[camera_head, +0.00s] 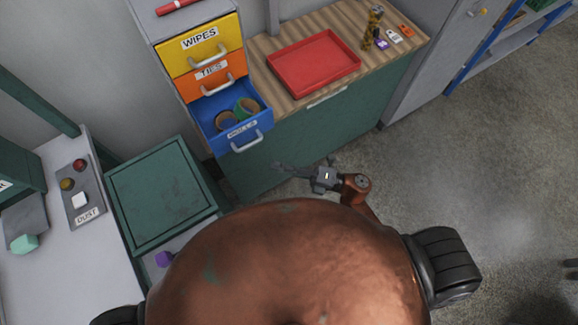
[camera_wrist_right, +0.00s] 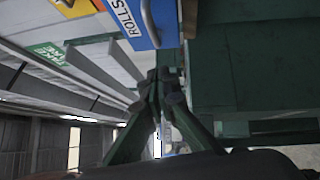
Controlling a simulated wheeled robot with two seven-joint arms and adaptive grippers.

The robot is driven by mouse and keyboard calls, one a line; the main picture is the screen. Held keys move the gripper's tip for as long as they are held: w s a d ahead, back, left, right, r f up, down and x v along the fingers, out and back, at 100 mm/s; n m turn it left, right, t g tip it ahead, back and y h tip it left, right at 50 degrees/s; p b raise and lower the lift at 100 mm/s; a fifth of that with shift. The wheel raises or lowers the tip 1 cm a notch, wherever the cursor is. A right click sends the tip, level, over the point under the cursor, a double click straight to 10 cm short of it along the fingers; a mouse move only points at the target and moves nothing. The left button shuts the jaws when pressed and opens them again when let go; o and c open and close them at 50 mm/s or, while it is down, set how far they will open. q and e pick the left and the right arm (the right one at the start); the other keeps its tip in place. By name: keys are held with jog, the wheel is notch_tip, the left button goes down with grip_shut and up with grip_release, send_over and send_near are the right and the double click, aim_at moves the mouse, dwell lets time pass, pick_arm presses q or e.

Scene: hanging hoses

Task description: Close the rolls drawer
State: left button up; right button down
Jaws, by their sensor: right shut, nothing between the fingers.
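The blue rolls drawer (camera_head: 237,136) stands pulled out at the bottom of the drawer stack in the head view. Two rolls lie inside it, and a silver handle (camera_head: 246,144) is on its front. In the right wrist view its blue front (camera_wrist_right: 127,18) with the ROLLS label shows at the top. My right gripper (camera_head: 284,166) is shut and empty, to the right of and below the drawer front, apart from it. In the right wrist view the closed fingers (camera_wrist_right: 158,76) point toward the area just below the drawer. My left gripper is not in view.
Above are the shut orange TIES drawer (camera_head: 225,83) and yellow WIPES drawer (camera_head: 182,62). A wooden worktop with a red tray (camera_head: 314,63) stands to the right. A green cabinet (camera_head: 160,195) stands at left. Grey floor (camera_head: 480,190) is free at right.

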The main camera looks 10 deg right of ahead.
jog(key=w+a+r, duration=0.1)
jog(key=w+a, duration=0.3)
jog(key=w, duration=0.1)
jog(key=shift+w+a, duration=0.35)
jog(key=shift+r, duration=0.1)
